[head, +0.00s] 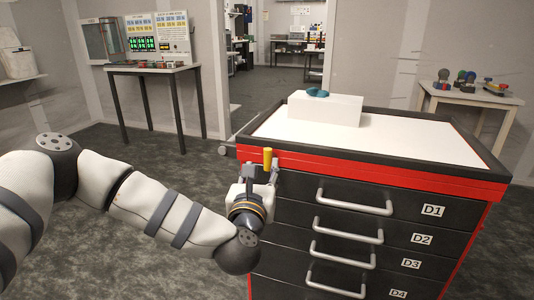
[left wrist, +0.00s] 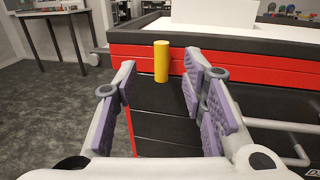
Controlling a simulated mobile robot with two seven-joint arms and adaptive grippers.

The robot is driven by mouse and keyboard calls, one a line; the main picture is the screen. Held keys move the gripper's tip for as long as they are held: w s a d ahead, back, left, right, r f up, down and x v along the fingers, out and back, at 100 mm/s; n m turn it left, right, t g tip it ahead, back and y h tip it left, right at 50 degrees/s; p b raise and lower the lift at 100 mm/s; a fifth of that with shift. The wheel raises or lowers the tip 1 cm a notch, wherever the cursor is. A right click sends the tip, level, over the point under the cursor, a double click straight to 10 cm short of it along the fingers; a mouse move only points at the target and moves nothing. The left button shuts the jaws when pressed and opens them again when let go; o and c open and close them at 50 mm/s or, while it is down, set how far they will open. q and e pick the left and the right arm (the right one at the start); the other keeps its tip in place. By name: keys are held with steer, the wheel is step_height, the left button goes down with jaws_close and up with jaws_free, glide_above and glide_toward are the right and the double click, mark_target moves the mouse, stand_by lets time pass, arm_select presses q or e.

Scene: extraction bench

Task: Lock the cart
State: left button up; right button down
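The cart (head: 374,208) is red and black, with drawers labelled D1 to D4 and a white top inside a dark rim. A yellow cylindrical piece (head: 267,158) stands upright at its upper left front corner, probably the lock. In the left wrist view the yellow piece (left wrist: 161,61) shows between and beyond the finger pads, with no visible contact. My left gripper (head: 260,173) is just below and in front of it. In the left wrist view the left gripper (left wrist: 160,95) is open and empty, its purple pads apart. The right gripper is out of view.
A white box (head: 325,110) with a teal item on it stands on the cart top. Drawer handles (head: 355,200) stick out of the front. A table with a panel (head: 155,68) is at the back left, a small table (head: 470,95) at the right. The floor left of the cart is clear.

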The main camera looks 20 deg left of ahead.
mark_target(267, 154)
arm_select(q)
steer(key=w, duration=0.3)
steer(key=w+a, duration=0.1)
steer(key=w, duration=0.5)
steer(key=shift+w+a+f+b, duration=0.15)
steer(key=shift+f+b, duration=0.1)
steer(key=shift+b, duration=0.15)
steer(key=shift+w+a+r, duration=0.1)
steer(key=shift+w, duration=0.35)
jaws_close()
